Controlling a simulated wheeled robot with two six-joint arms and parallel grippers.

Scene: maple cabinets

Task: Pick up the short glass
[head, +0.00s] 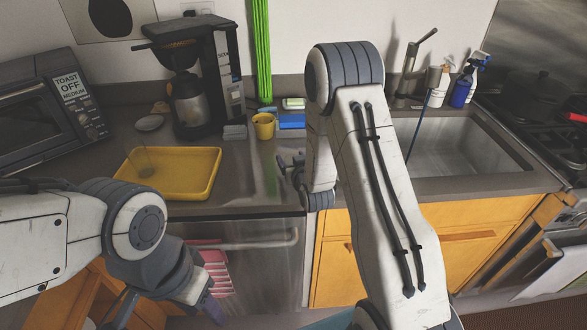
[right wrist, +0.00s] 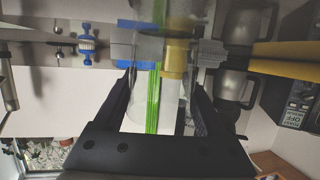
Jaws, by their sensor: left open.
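A clear glass (right wrist: 140,108) shows between the two fingers of my right gripper (right wrist: 161,80) in the right wrist view. In the head view this glass (head: 269,178) is a faint clear shape on the counter, just left of my right gripper (head: 286,170). I cannot tell whether the fingers press on it or only stand around it. Another faint clear glass (head: 141,160) stands at the yellow tray (head: 205,190). My left gripper (head: 170,308) is open and empty, low in front of the counter.
A coffee maker (head: 222,75) and a toaster oven (head: 40,118) stand at the back left. A yellow cup (head: 264,127) and a blue sponge (head: 292,121) sit behind the glass. The sink (head: 465,145) is to the right. Some bare counter lies right of the tray.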

